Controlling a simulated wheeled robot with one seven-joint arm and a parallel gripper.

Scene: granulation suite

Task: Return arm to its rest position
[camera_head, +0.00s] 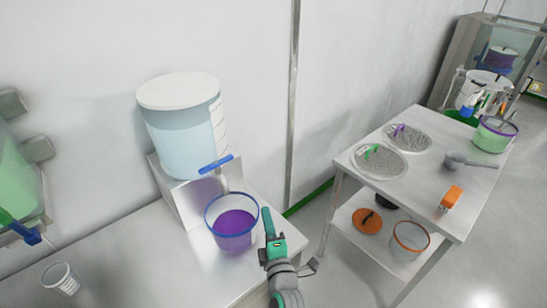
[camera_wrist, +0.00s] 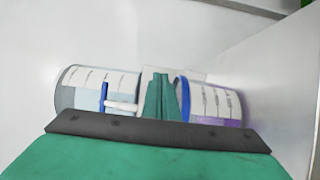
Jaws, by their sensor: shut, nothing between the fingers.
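My gripper (camera_head: 268,222) is green and shut, with nothing between its fingers. In the head view it points up, just right of a clear beaker (camera_head: 233,222) with a blue rim and purple liquid. The beaker stands on the steel bench under the blue tap of a dispenser. In the wrist view my closed fingers (camera_wrist: 161,95) show at centre, with the beaker (camera_wrist: 212,103) to their right and the dispenser tank (camera_wrist: 82,90) to their left. My arm reaches up from the bottom edge of the head view.
The dispenser tank (camera_head: 185,128) stands on a metal stand against the wall. A small white cup (camera_head: 61,278) is at the bench's left. A steel cart (camera_head: 416,187) at right holds sieves, a scoop (camera_head: 470,161) and an orange object (camera_head: 451,197). Floor shows between bench and cart.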

